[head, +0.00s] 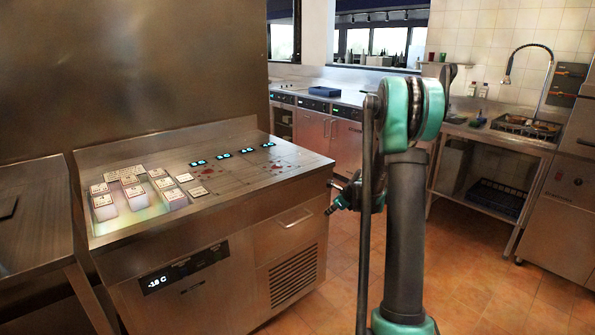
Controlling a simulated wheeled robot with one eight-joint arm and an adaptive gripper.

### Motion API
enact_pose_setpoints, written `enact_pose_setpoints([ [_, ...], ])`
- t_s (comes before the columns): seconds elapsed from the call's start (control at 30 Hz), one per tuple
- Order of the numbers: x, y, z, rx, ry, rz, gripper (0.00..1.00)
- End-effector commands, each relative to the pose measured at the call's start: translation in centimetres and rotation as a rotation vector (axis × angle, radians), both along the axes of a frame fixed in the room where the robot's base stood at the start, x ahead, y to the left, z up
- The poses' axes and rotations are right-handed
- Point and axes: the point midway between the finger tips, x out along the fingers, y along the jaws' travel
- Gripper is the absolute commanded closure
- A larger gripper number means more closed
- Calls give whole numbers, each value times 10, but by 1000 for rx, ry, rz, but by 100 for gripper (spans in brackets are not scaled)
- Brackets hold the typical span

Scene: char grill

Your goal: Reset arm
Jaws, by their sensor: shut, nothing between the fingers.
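My arm, teal and dark grey, stands upright and folded in the right half of the head view. My gripper (335,197) shows small and dark to the left of the arm's lower link, pointing left. It is shut and holds nothing that I can see. It appears in front of the right end of the steel counter and looks clear of it. Part of the gripper is hidden behind the arm.
The steel counter (235,215) at left has several white labelled blocks (132,190) in a lit recess, plus red stains. A sink bench (480,133) stands at the right. Tiled floor (470,270) is clear around my arm.

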Motion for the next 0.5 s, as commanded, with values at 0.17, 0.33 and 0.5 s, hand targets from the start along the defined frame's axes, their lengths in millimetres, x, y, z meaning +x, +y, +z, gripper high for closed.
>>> enact_pose_setpoints([
  [0.17,-66,10,25,-241,-85,293,100],
  [0.33,-131,16,40,-466,-157,595,100],
  [0.5,-197,17,46,-678,-218,908,100],
])
